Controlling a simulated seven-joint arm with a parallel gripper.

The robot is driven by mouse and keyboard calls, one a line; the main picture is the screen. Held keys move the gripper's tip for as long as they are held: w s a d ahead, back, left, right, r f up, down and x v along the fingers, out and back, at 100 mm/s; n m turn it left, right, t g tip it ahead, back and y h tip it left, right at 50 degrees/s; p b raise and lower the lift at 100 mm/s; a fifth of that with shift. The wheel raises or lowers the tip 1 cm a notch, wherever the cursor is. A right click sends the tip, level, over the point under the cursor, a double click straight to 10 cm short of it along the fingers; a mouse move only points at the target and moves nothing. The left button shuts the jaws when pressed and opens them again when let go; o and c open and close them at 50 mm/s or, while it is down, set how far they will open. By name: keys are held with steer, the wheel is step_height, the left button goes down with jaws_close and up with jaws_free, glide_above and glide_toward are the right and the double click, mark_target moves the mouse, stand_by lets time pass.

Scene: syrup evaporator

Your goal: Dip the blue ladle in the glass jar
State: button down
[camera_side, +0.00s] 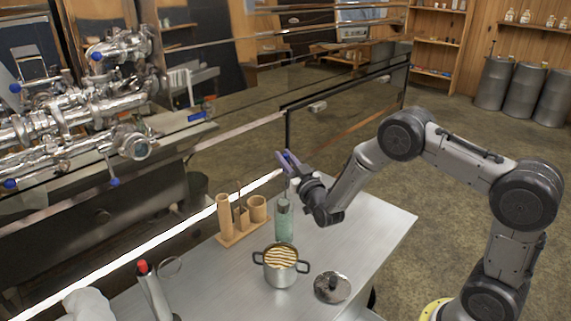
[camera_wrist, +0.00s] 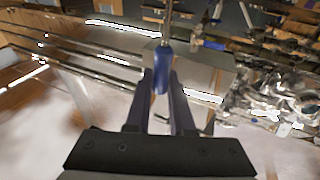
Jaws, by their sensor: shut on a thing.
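The tall green glass jar (camera_side: 284,225) stands upright on the metal table in the side view, behind the pot. My gripper (camera_side: 288,160) is above the jar and close to it in that view. In the wrist view my gripper (camera_wrist: 161,88) is shut on the blue handle of the ladle (camera_wrist: 161,80). A thin metal shaft runs from the handle toward the top of that view. The bowl of the ladle cannot be made out, and I cannot tell whether any of it is inside the jar.
A two-handled pot (camera_side: 281,272) with striped contents stands in front of the jar, with a dark lid (camera_side: 332,287) to its right. A wooden holder with cups (camera_side: 240,220) is left of the jar. A red-topped metal bottle (camera_side: 155,290) stands at the front left.

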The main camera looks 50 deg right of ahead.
steer(key=shift+r, duration=2.85)
